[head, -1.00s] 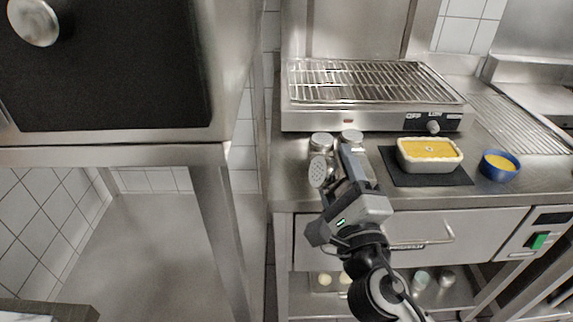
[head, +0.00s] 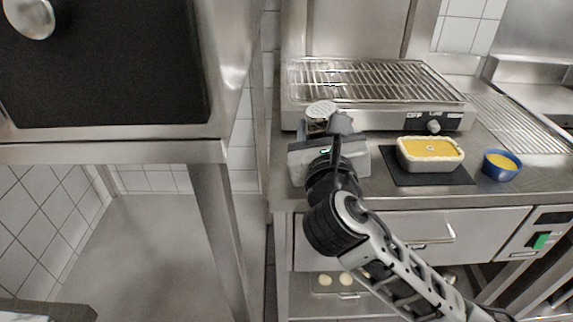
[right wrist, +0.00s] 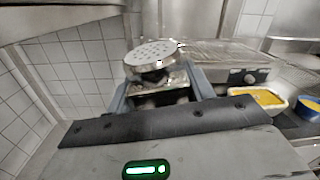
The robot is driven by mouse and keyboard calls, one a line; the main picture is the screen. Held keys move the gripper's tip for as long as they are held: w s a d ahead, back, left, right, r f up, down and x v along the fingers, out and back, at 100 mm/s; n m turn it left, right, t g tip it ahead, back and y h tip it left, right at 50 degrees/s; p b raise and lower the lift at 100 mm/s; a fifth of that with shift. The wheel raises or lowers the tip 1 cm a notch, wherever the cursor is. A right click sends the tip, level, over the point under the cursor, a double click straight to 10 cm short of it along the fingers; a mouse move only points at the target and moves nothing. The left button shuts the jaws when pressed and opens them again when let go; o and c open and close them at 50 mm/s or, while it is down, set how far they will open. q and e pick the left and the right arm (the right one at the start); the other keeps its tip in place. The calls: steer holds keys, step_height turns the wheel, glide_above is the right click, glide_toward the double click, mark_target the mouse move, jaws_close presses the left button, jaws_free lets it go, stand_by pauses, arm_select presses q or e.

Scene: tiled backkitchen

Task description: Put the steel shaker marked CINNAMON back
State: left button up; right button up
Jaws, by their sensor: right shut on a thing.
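A steel shaker (head: 321,109) with a round, perforated lid is between the fingers of my right gripper (head: 326,128). It looks about upright over the left end of the counter, in front of the grill. In the right wrist view the shaker (right wrist: 152,54) shows its holed lid above the two fingers. My right gripper (right wrist: 160,88) is shut on it there. I cannot read any marking on it, and my gripper hides its lower part, so I cannot tell whether its base touches the counter. My left gripper is not in view.
The grill (head: 375,82) stands behind on the steel counter (head: 385,192). A loaf dish with yellow filling (head: 430,153) sits on a black mat (head: 400,179), with a blue bowl (head: 501,166) to its right. A dark-fronted unit (head: 105,65) stands at the left.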

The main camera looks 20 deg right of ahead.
steer(key=shift+w+a+m+y, duration=0.3)
steer(key=shift+w+a+m, duration=0.35)
steer(key=shift+m, duration=0.25)
steer(key=shift+w+a+f, duration=0.15)
steer(key=shift+w+f, duration=0.1)
steer(key=shift+w, duration=0.05)
steer(key=w+f, duration=0.2)
steer(key=w, duration=0.2)
steer(key=w+f+b, duration=0.1)
steer(key=w+f, duration=0.2)
steer(key=w, duration=0.1)
steer(key=w+f, duration=0.3)
steer(key=w, duration=0.1)
steer(key=shift+w+a+f+b, duration=0.1)
steer(key=shift+w+f+b, duration=0.15)
steer(key=shift+b, duration=0.1)
steer(key=shift+w+f, duration=0.15)
steer(key=shift+f, duration=0.1)
steer(key=shift+w+f, duration=0.2)
steer(key=shift+f, duration=0.05)
step_height(320, 180, down, 2)
steer(key=shift+w+f+b, duration=0.15)
steer(key=shift+f+b, duration=0.05)
steer(key=shift+b, duration=0.1)
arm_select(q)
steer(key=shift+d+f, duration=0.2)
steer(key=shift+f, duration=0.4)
arm_select(e)
steer(key=shift+f, duration=0.45)
